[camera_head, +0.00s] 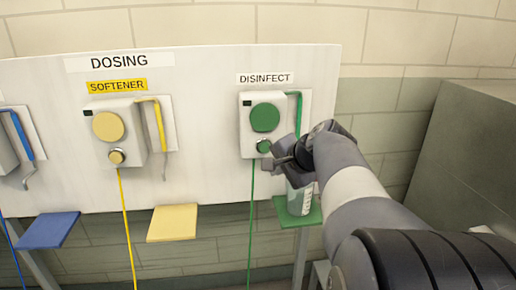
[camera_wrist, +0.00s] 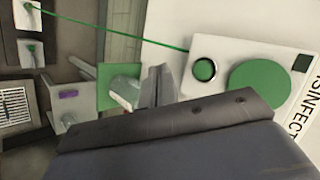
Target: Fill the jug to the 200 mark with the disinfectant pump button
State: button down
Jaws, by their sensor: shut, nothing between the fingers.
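The disinfectant pump (camera_head: 247,112) is a white box under the "DISINFECT" label, with a large green disc (camera_head: 265,117) and a smaller green button (camera_head: 263,146) below it. The button also shows in the wrist view (camera_wrist: 204,69), ringed by metal and uncovered there. My gripper (camera_head: 279,158) is shut and empty, just beside and below the button; contact cannot be told. The clear jug (camera_head: 299,199) stands on the green shelf (camera_head: 314,216), partly hidden by my gripper. It also shows in the wrist view (camera_wrist: 124,90). Its marks and liquid level are unreadable.
A green pipe (camera_head: 298,112) runs down the pump's right side toward the jug; its end is hidden. To the left are the yellow softener pump (camera_head: 109,127) with an empty yellow shelf (camera_head: 172,222), and a blue shelf (camera_head: 47,230). A grey block (camera_head: 460,150) stands at right.

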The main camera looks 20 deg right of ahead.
aim_at(265, 147)
jog(key=w+d+p, duration=0.2)
jog(key=w, duration=0.6)
jog(key=shift+w+d, duration=0.15)
jog(key=shift+w+p, duration=0.1)
jog(key=shift+p, duration=0.2)
dwell(1.7)
jog(key=shift+w+d, duration=0.15)
jog(key=shift+w, duration=0.15)
